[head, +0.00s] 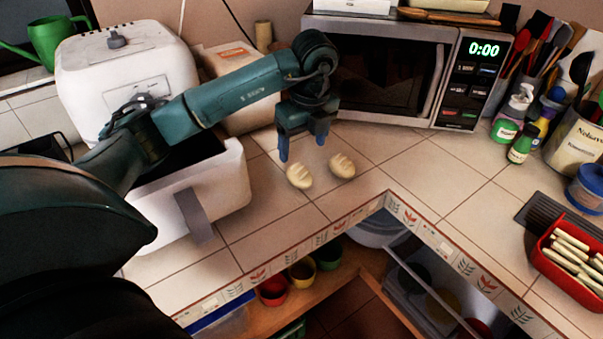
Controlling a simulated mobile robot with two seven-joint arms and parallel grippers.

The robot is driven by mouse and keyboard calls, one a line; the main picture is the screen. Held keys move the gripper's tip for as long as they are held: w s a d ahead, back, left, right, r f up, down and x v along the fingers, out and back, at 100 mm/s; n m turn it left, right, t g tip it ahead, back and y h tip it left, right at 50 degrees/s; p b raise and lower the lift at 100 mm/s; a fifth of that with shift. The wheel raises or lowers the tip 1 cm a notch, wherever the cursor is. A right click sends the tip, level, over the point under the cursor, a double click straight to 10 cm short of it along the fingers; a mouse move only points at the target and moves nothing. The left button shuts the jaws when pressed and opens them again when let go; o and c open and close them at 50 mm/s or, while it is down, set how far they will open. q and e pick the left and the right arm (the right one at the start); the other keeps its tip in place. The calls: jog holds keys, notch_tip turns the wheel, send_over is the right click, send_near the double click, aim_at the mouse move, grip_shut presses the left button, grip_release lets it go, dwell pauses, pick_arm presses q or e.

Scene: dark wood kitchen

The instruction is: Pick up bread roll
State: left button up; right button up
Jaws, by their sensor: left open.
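Two pale bread rolls with scored tops lie side by side on the tiled counter in the head view. The left bread roll (299,176) is nearer the front and the right bread roll (342,166) is a little farther back. My left gripper (302,150) points down just behind and above the rolls, its two blue fingers apart with nothing between them. The left fingertip is close to the left roll; I cannot tell whether it touches. My right gripper is not in view.
A microwave (385,72) stands behind the rolls. Bottles (520,145) and a red tray (572,258) are at the right. The counter edge (330,228) runs in front.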

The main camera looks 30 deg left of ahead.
aim_at(300, 170)
pick_arm(q)
jog(key=f, duration=0.3)
jog(key=shift+w+a+f, duration=0.15)
jog(key=shift+a, duration=0.05)
jog(key=shift+a+f+p, duration=0.15)
jog(key=shift+f+p, duration=0.25)
jog(key=shift+f, duration=0.95)
jog(key=shift+a+f+p, duration=0.1)
jog(key=shift+f+p, duration=0.25)
jog(key=shift+f, duration=0.95)
jog(key=shift+c, duration=0.3)
jog(key=c, duration=1)
